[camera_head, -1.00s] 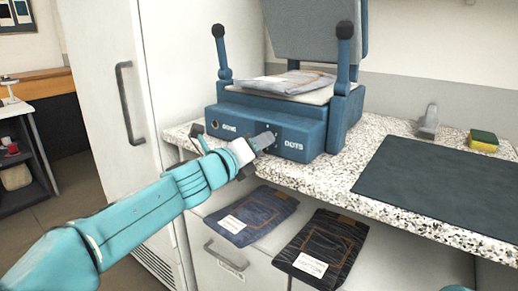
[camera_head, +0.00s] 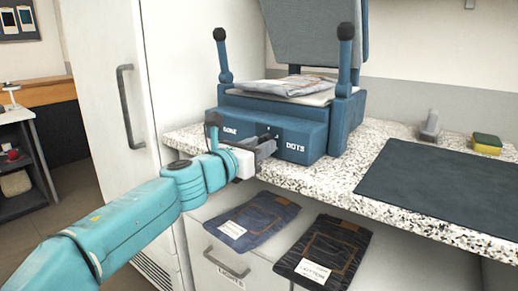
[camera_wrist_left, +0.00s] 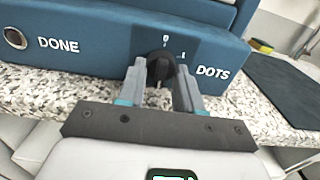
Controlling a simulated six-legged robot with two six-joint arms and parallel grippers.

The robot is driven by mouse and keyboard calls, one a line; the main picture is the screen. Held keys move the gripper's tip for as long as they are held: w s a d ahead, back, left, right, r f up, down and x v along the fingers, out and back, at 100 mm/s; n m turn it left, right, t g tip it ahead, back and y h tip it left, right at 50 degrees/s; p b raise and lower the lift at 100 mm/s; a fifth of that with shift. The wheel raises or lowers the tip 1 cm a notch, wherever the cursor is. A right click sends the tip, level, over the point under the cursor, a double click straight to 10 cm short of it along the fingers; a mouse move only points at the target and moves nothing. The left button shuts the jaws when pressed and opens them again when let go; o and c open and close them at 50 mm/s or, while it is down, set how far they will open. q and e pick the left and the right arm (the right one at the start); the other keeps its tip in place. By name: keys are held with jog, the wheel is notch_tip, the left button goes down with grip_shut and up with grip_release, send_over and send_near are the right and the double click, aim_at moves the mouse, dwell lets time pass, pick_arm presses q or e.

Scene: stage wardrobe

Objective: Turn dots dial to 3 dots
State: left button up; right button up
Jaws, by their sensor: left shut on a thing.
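The dots dial (camera_wrist_left: 160,66) is a black knob on the front of the blue press (camera_head: 240,120), beside the word DOTS. In the left wrist view it sits between the two grey fingers of my left gripper (camera_wrist_left: 160,78), which is shut on it. Small white marks show above and right of the dial; I cannot count their dots. In the head view my left gripper (camera_head: 268,144) reaches the press front and mostly hides the dial. My right gripper is not in view.
The press stands open with a folded garment (camera_head: 293,87) on its plate. The speckled counter (camera_head: 338,175) also holds a dark mat (camera_head: 440,185), a grey bottle (camera_head: 431,126) and a sponge (camera_head: 487,142). Folded jeans (camera_head: 250,220) lie below the counter. A white cabinet (camera_head: 105,60) stands left.

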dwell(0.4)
pick_arm(q)
jog(key=o, duration=1)
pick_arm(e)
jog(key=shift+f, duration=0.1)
pick_arm(q)
jog(key=shift+s+a, duration=0.25)
jog(key=shift+s, duration=0.05)
jog(key=b+v, duration=0.2)
jog(key=v, duration=1.3)
jog(key=shift+s+a+b, duration=0.15)
jog(key=shift+s+b, duration=0.1)
jog(key=shift+b, duration=0.05)
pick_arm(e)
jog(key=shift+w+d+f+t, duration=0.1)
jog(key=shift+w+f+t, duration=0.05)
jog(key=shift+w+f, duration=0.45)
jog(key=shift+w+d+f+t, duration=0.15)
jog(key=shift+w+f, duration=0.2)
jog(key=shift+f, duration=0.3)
